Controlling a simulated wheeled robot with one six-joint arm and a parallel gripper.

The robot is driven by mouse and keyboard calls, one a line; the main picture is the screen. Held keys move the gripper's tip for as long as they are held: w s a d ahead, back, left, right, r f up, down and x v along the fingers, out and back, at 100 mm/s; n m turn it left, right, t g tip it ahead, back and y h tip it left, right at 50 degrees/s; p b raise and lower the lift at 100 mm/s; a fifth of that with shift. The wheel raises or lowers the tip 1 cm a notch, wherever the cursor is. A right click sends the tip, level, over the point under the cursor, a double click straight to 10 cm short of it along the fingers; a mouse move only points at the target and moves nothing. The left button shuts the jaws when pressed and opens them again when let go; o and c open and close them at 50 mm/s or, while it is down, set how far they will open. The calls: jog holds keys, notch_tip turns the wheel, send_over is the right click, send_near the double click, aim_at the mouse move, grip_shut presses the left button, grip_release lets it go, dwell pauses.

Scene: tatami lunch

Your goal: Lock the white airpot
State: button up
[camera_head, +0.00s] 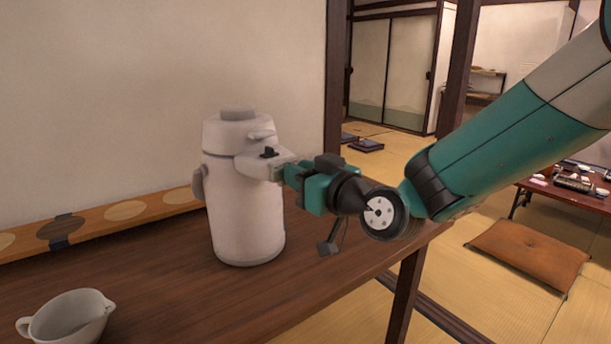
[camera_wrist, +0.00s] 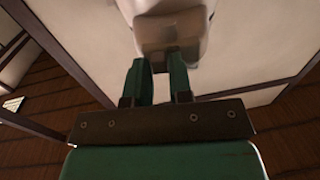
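The white airpot (camera_head: 246,212) stands upright on the dark wooden table, with a lid and a small lever on top. Its spout head juts right and carries a small black switch (camera_head: 269,153). I cannot read which way the switch is set. My gripper (camera_head: 281,172) is level, just right of the spout head and slightly below the switch. In the wrist view my gripper's two green fingers (camera_wrist: 161,70) stand apart, with the grey underside of the airpot's head (camera_wrist: 165,30) at their tips. I cannot tell whether they touch it.
A white pitcher (camera_head: 68,318) stands at the table's front left. A wooden board with round patches (camera_head: 120,222) runs along the wall behind. The table (camera_head: 190,308) is bare in front of the airpot. A cushion (camera_head: 530,254) and a low table (camera_head: 560,190) are on the tatami to the right.

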jog(key=shift+o, duration=1.4)
jog(key=b+v, duration=0.8)
jog(key=v, duration=0.9)
jog(key=shift+d, duration=0.2)
jog(key=shift+s+r, duration=0.1)
jog(key=shift+s, duration=0.05)
